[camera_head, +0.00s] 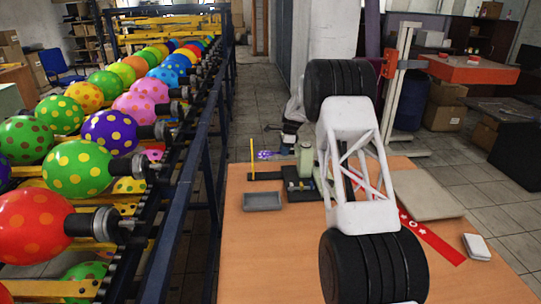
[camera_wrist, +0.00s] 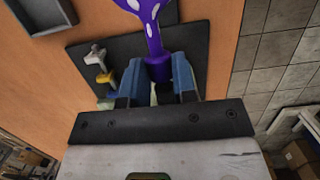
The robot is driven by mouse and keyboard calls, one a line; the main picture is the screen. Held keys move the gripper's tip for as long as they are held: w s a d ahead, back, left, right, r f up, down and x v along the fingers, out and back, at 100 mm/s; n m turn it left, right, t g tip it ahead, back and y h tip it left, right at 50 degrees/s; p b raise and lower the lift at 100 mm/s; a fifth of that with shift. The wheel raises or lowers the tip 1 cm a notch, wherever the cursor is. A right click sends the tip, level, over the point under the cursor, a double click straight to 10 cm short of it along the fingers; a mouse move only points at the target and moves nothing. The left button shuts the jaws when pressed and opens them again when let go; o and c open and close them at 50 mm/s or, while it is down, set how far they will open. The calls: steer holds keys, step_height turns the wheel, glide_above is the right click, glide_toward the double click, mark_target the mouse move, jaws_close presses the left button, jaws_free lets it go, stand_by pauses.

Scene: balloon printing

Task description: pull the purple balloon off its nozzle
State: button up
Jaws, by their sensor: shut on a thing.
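The purple balloon with white spots lies flat-looking and small at the far edge of the table in the head view (camera_head: 265,154). Its body shows at the top of the wrist view (camera_wrist: 146,10), and its purple neck runs down between my fingers. My gripper (camera_wrist: 157,74), with blue fingers, is shut on the balloon's neck. The nozzle is hidden at the fingers, so I cannot tell whether the neck is still around it. A black plate (camera_wrist: 88,50) lies beneath, with small white and yellow fittings (camera_wrist: 101,64) left of the fingers.
A grey tray (camera_head: 262,201) and a thin yellow upright rod (camera_head: 252,155) stand on the orange-brown table (camera_head: 270,265). A beige board (camera_head: 425,196), red strip (camera_head: 432,238) and white box (camera_head: 476,246) are at right. A rack of inflated balloons (camera_head: 80,168) fills the left; the table's front left is clear.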

steer(key=shift+r, duration=0.15)
step_height(320, 180, up, 17)
stand_by(1.8)
steer(key=shift+f, duration=0.25)
